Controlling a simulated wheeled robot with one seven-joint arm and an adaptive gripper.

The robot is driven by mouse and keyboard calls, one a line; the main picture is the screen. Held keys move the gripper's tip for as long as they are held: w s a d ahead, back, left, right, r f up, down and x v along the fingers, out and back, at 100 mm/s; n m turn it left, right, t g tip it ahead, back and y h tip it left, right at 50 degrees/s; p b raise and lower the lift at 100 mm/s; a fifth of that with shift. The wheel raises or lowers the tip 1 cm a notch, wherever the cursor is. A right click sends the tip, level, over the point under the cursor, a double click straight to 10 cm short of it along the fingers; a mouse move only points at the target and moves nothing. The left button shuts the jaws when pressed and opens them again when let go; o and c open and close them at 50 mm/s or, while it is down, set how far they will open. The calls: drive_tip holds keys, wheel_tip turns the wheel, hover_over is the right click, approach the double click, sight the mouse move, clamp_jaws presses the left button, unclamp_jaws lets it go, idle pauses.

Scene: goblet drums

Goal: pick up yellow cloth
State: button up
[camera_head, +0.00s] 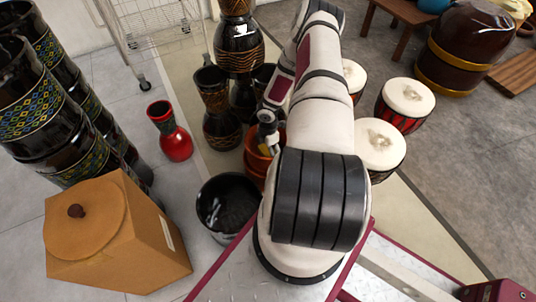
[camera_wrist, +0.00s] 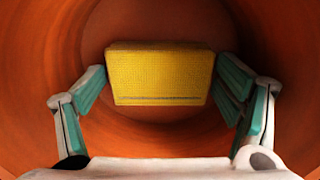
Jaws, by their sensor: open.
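The yellow cloth (camera_wrist: 162,75) is a small block-like folded piece with a woven texture and a dark line near its lower edge. In the wrist view it lies inside a round orange-red pot (camera_wrist: 40,60). My gripper (camera_wrist: 158,88) is open inside the pot, with one green-padded finger on each side of the cloth. I cannot tell whether the fingers touch it. In the head view a bit of yellow cloth (camera_head: 265,149) shows in the orange pot (camera_head: 255,164), under my gripper (camera_head: 266,140). My arm hides part of the pot.
A black pot (camera_head: 227,207) and a box with a brown knob (camera_head: 118,235) stand nearby. A red vase (camera_head: 170,132) and dark goblet drums (camera_head: 220,108) are left of the orange pot. White-topped drums (camera_head: 405,97) stand right of my arm. The pot's wall surrounds my gripper closely.

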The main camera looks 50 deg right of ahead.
drive_tip(key=c, duration=0.9)
drive_tip(key=shift+r, duration=0.1)
wheel_tip(320, 180, up, 10)
drive_tip(key=p, duration=0.4)
